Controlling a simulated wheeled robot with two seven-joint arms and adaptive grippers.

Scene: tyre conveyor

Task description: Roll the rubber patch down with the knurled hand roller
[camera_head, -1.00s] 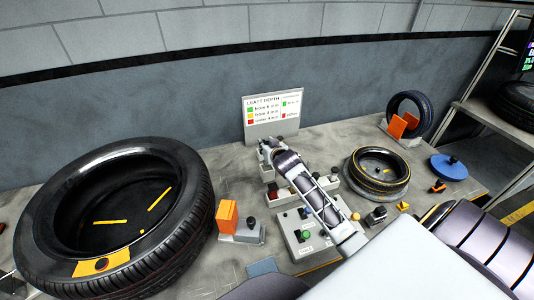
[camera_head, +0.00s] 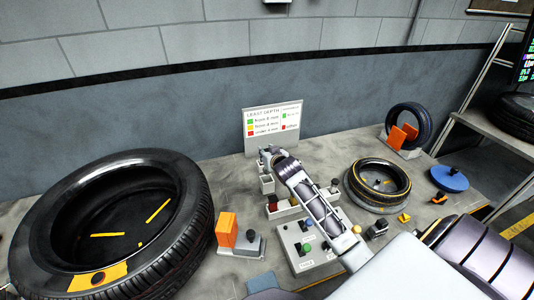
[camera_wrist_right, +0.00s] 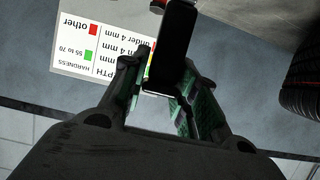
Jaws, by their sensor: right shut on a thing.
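A big black tyre (camera_head: 190,225) lies tilted at the left of the bench. A yellow area (camera_head: 122,270) on its near inner side carries a small dark round patch (camera_head: 97,279). My right gripper (camera_head: 266,152) is in front of the sign at the back of the bench, far to the right of the patch. In the right wrist view its fingers (camera_wrist_right: 168,92) are shut on a black elongated handle (camera_wrist_right: 177,40). It looks like the hand roller's handle; the knurled wheel cannot be made out. My left gripper is not in view.
A sign board (camera_head: 272,122) stands at the back. A smaller tyre (camera_head: 379,204), an upright tyre (camera_head: 423,115) with orange blocks and a blue disc (camera_head: 450,179) are at the right. An orange block (camera_head: 226,229) and a grey button box (camera_head: 305,262) stand between big tyre and arm.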

